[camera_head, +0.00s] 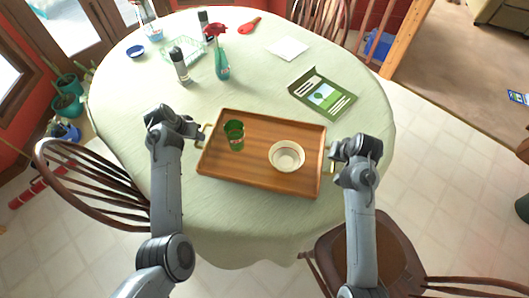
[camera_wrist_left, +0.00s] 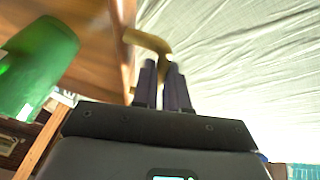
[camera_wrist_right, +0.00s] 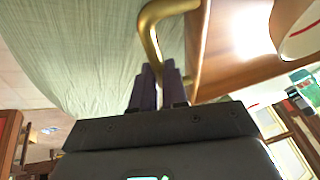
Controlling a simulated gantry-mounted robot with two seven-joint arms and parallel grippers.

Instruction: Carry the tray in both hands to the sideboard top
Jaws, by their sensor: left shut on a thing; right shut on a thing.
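The wooden tray (camera_head: 226,174) with brass handles is over the near part of the round table in the head view. A green glass (camera_head: 235,135) stands on its left half and a white bowl (camera_head: 287,156) on its right half. My left gripper (camera_head: 199,131) is shut on the left brass handle, which shows in the left wrist view (camera_wrist_left: 146,40). My right gripper (camera_head: 334,160) is shut on the right brass handle, seen in the right wrist view (camera_wrist_right: 153,28). I cannot tell whether the tray touches the cloth. No sideboard is recognisable.
The table (camera_head: 130,106) wears a pale green cloth. Chairs stand left (camera_head: 92,180) and near right (camera_head: 375,262). Tiled floor is open at right.

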